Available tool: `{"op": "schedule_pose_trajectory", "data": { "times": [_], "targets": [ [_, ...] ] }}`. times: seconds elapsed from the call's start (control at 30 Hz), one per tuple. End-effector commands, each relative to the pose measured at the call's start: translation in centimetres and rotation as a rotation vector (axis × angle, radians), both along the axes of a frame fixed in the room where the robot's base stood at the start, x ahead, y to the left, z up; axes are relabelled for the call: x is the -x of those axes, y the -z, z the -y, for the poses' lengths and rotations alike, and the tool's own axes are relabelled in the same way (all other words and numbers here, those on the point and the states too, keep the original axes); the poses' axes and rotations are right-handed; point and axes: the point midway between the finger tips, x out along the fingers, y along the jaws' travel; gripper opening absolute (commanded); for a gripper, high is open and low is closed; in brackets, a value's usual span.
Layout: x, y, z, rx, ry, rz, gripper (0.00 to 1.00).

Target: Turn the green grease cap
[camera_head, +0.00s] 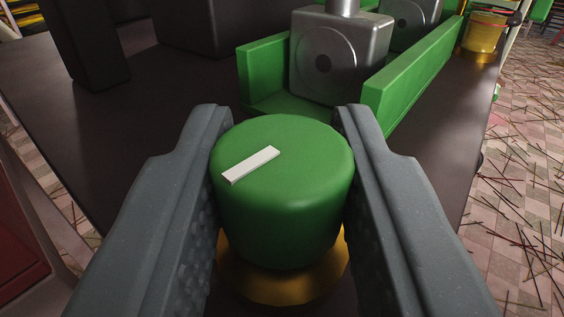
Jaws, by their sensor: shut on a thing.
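The green grease cap (290,205) is in the middle of the camera view, upright, with a white bar mark (250,165) on its top. The mark runs slantwise, from lower left to upper right, on the left part of the top. The cap sits on a brass-coloured base (282,285), which shows below it. My gripper (277,125) is shut on the cap, with one grey finger on its left side and one on its right. The lower part of the base is partly hidden by the fingers.
Behind the cap, a green channel (410,80) holds grey metal blocks (335,55) with round faces. Dark blocks (85,40) stand at the back left. A brass-coloured cup (482,38) stands at the far right. The dark table top (130,120) ends at the right, above a floor strewn with thin sticks (520,180).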

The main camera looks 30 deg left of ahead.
Motion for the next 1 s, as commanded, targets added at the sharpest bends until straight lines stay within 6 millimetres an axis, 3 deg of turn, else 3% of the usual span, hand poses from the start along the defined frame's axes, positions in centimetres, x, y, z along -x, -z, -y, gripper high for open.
{"op": "schedule_pose_trajectory", "data": {
  "times": [0.5,1.0],
  "targets": [
    [-0.02,-0.32,-0.24,-0.006,0.273,0.007,0.04],
    [-0.20,-0.47,-0.12,-0.007,0.337,0.010,0.04]
  ]
}}
